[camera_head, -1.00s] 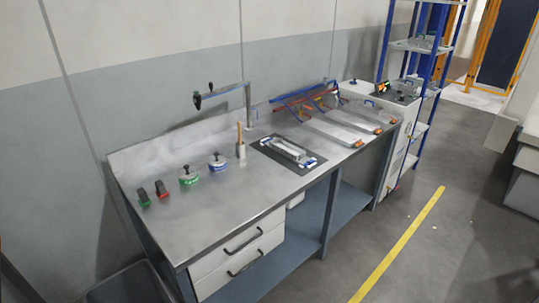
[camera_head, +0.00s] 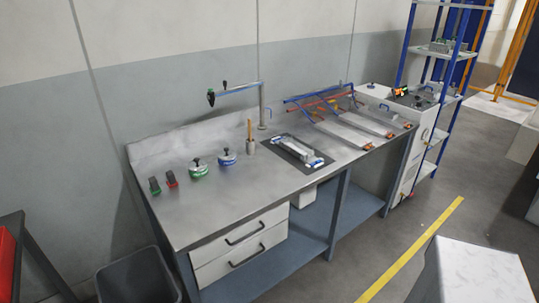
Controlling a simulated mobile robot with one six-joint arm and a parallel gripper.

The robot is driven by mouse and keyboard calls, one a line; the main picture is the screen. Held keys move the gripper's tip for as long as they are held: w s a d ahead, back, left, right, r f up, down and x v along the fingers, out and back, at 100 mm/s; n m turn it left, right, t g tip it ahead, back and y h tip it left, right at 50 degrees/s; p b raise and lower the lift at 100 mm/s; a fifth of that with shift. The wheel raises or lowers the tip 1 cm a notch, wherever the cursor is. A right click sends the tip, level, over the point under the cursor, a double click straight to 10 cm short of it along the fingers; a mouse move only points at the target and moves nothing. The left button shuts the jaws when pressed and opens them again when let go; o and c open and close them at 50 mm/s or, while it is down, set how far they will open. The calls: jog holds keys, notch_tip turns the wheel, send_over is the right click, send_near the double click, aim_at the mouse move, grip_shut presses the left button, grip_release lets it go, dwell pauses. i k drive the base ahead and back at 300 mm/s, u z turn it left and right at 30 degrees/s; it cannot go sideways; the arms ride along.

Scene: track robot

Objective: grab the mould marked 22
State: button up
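I can make out no number 22 on anything in view, so I cannot tell which thing is the mould. A metal piece with white and blue ends (camera_head: 298,149) lies on a dark mat (camera_head: 273,146) at the middle of the steel workbench (camera_head: 225,205). Small grey metal things (camera_head: 441,47) stand on an upper shelf of the blue rack at the right; their marks are too small to read. My gripper is not in view.
Green and blue-labelled pots (camera_head: 198,170) and two small blocks stand on the bench's left. A dark bin (camera_head: 138,278) stands front left, a pale-topped block (camera_head: 480,272) front right. Open floor with a yellow line (camera_head: 412,252) lies before the bench.

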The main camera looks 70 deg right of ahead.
aim_at(296, 148)
jog(key=z, duration=0.8)
jog(key=k, duration=0.15)
jog(key=u, duration=2.1)
jog(key=k, duration=1.3)
jog(key=z, duration=1.6)
